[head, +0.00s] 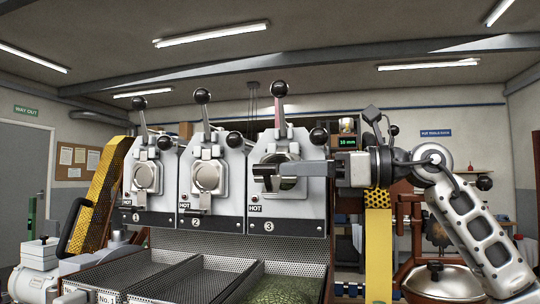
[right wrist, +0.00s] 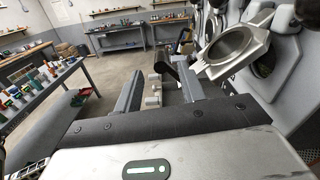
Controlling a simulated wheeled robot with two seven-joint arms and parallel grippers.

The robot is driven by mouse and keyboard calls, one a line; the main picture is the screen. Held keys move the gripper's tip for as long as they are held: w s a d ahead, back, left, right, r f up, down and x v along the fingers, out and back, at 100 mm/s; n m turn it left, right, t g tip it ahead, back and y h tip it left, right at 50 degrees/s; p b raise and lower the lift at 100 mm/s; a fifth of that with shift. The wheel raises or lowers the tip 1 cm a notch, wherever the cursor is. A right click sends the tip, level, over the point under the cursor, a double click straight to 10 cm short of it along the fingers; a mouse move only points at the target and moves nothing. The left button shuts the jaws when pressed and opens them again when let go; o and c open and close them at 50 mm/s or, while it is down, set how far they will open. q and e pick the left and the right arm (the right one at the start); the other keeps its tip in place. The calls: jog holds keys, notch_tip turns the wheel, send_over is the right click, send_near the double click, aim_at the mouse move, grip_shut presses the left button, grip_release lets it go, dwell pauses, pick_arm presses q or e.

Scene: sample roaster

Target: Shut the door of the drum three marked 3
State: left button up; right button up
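Drum three (head: 311,200) is the rightmost unit of the roaster, with a "3" plate on its lower front. Its door (right wrist: 235,50) shows in the right wrist view as a metal ring-shaped piece standing out at an angle from the grey front, with a dark opening behind it. In the head view the gripper partly hides this door. My right gripper (head: 312,169) is in front of drum three, pointing left. Its fingers (right wrist: 158,88) are apart, with a black handle (right wrist: 188,78) near the right fingertip; I cannot tell whether they touch. My left gripper is not in view.
Drum one (head: 146,178) and drum two (head: 207,178) stand to the left with round plates over their fronts. Upright levers with black knobs rise above each drum. A tray of perforated compartments (head: 175,276) lies below. A metal-lidded pan (head: 440,282) is at lower right.

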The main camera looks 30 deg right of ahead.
aim_at(270, 175)
jog(key=p+x, duration=0.1)
jog(key=x, duration=0.4)
jog(key=shift+w, duration=0.1)
grip_shut()
jog(key=shift+f, duration=0.15)
